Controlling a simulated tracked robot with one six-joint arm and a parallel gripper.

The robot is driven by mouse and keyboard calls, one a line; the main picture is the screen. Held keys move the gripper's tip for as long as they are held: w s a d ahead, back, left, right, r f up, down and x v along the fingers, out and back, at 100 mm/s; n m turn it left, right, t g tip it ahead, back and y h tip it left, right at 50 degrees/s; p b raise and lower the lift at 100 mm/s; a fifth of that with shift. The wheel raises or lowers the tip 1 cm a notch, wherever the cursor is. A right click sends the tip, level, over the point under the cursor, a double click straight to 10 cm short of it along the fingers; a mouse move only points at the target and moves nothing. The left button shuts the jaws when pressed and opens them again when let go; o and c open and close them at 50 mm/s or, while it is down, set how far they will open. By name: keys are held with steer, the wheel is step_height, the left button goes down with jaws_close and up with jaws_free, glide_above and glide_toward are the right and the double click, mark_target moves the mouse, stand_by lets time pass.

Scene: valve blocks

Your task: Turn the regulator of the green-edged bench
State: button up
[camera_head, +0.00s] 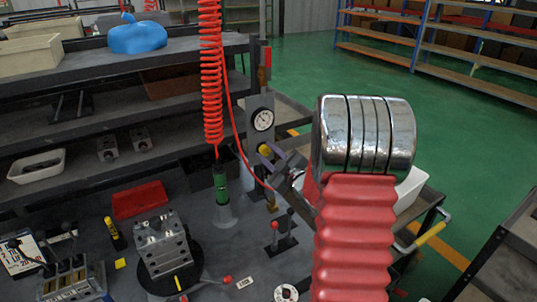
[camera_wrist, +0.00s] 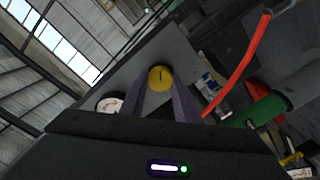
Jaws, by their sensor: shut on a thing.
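The regulator's round yellow knob (camera_wrist: 161,78), with a dark mark on its face, shows in the wrist view on a grey upright panel (camera_wrist: 190,62). My gripper (camera_wrist: 166,92) has its two purple-grey fingers on either side of the knob and is shut on it. In the head view my gripper (camera_head: 268,160) reaches the post at the bench's back edge, below a round white gauge (camera_head: 263,120). The gauge also shows in the wrist view (camera_wrist: 110,103), left of the fingers. My fingers and wrist partly hide the knob. I cannot make out a green edge on the bench (camera_head: 240,262).
A red coiled hose (camera_head: 210,80) hangs left of my gripper, above a green-bodied tool (camera_head: 221,188). A metal valve block (camera_head: 162,243) and a red tray (camera_head: 140,200) lie on the bench. Dark shelves (camera_head: 110,110) stand at the back left.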

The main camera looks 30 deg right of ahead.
steer(key=shift+s+d+f+m, duration=0.1)
steer(key=shift+f+m, duration=0.25)
steer(key=shift+m, duration=0.15)
steer(key=o, duration=1)
steer(key=shift+r, duration=0.2)
steer(key=shift+o, duration=0.2)
